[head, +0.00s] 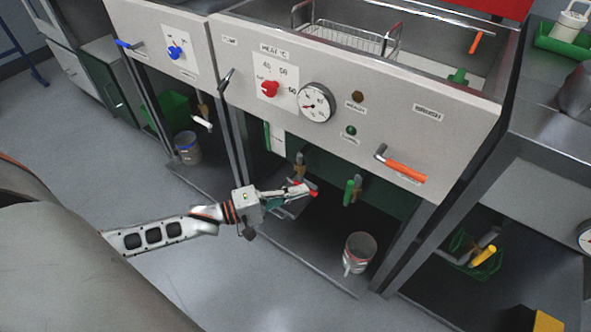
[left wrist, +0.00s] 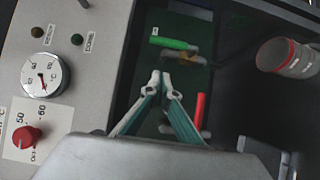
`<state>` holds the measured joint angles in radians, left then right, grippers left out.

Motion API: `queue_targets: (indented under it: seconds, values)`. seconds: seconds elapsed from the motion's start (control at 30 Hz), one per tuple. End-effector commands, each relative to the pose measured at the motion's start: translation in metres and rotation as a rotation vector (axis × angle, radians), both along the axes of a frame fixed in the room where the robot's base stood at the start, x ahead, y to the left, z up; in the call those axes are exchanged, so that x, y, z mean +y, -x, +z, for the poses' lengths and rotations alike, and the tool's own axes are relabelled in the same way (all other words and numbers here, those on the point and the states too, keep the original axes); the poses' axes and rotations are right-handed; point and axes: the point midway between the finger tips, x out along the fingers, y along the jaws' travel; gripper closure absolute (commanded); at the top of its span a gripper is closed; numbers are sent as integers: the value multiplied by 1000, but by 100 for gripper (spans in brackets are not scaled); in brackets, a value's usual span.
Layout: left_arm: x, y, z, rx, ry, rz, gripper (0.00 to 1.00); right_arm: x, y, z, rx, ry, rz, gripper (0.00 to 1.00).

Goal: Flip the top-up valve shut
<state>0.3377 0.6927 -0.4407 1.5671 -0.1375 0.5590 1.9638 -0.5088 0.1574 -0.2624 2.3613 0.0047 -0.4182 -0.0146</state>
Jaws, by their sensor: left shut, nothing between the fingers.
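Under the middle tank are two lever valves. One has a green handle (head: 349,192), also in the left wrist view (left wrist: 174,43). The other has a red handle (head: 312,193), also in the left wrist view (left wrist: 199,110). I cannot read a label telling which is the top-up valve. My left gripper (head: 308,189) is shut and empty, reaching in under the panel close to the red handle. In the left wrist view its joined fingertips (left wrist: 161,78) lie between the two handles; contact cannot be told. My right gripper is not in view.
The panel above carries an orange lever (head: 405,171), a red knob (head: 269,89) and a dial gauge (head: 316,102). A metal bucket (head: 360,250) stands on the lower shelf. A cabinet post (head: 410,245) borders the opening's right side.

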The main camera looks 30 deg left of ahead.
Motion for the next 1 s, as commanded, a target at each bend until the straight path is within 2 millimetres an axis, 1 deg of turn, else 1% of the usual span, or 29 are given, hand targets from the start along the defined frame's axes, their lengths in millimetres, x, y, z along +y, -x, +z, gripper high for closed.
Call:
queue_targets:
  seconds: [0.07,0.3,0.4,0.6,0.73,1.0]
  values:
    - [-11,-13,-4,3,1,0,100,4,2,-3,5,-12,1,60]
    - [-37,-50,-5,4,0,0,100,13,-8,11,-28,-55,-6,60]
    - [-54,-49,-4,5,1,-1,100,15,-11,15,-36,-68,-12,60]
    - [-71,-53,-3,2,-2,0,100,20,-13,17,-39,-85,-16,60]
    - [-74,-54,-1,2,-1,0,100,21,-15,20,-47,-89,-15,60]
    - [-74,-54,-1,1,-2,0,100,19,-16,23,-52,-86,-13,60]
